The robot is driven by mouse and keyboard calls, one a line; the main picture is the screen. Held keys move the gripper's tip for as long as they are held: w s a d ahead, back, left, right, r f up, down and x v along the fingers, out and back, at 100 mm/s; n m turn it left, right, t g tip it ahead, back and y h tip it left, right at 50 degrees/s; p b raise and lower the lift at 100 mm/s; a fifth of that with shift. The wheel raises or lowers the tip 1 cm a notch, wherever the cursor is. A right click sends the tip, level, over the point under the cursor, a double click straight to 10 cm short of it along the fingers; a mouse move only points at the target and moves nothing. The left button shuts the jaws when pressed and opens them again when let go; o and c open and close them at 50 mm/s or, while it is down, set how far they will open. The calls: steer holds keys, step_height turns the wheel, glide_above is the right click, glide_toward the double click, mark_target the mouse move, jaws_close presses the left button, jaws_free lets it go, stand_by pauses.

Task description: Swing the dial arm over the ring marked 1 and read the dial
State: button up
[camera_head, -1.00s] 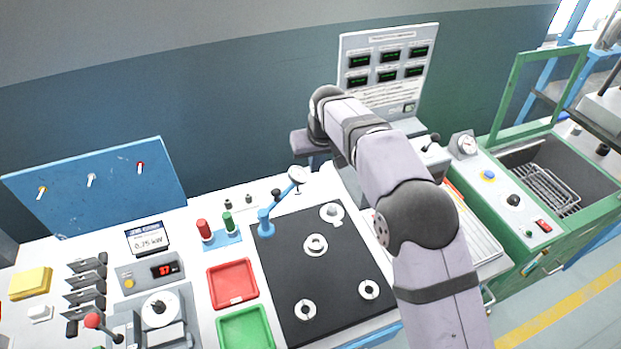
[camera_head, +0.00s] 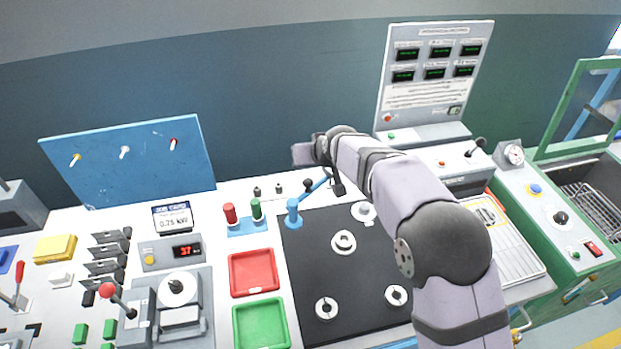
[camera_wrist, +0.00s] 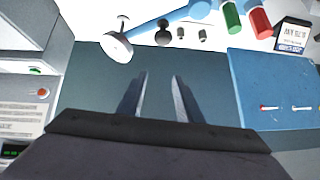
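The blue dial arm (camera_head: 313,190) rises from a blue post at the back left corner of the black plate (camera_head: 300,262). Its white dial is hidden behind my gripper in the head view. The dial (camera_wrist: 116,46) shows in the wrist view, seen nearly edge-on, its face unreadable. White rings lie on the plate: a middle ring (camera_head: 343,242), a front left ring (camera_head: 326,308), a front right ring (camera_head: 397,295) and a back right one (camera_head: 363,211). Their numbers are not legible. My gripper (camera_wrist: 160,82) is open and empty, apart from the dial arm.
A red tray (camera_head: 253,272) and a green tray (camera_head: 261,324) lie left of the plate. Red and green cylinders (camera_head: 243,213) stand near the post. Small dark knobs (camera_head: 268,191) are behind it. A blue panel (camera_head: 130,165) and a display panel (camera_head: 433,70) stand at the back.

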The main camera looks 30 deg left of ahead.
mark_target(314, 189)
steer(key=s+a+f+t+y+b, duration=0.2)
steer(key=s+a+f+t+b, duration=0.1)
steer(key=f+t+b, duration=0.15)
steer(key=s+d+f+m+t+b, duration=0.3)
steer(key=s+d+t+b, duration=0.2)
steer(key=d+t+b, duration=0.15)
steer(key=p+x, duration=0.3)
steer(key=x, duration=0.9)
steer(key=shift+d+f+g, duration=0.2)
steer(key=shift+f+g, duration=0.2)
steer(key=shift+w, duration=0.15)
jaws_close()
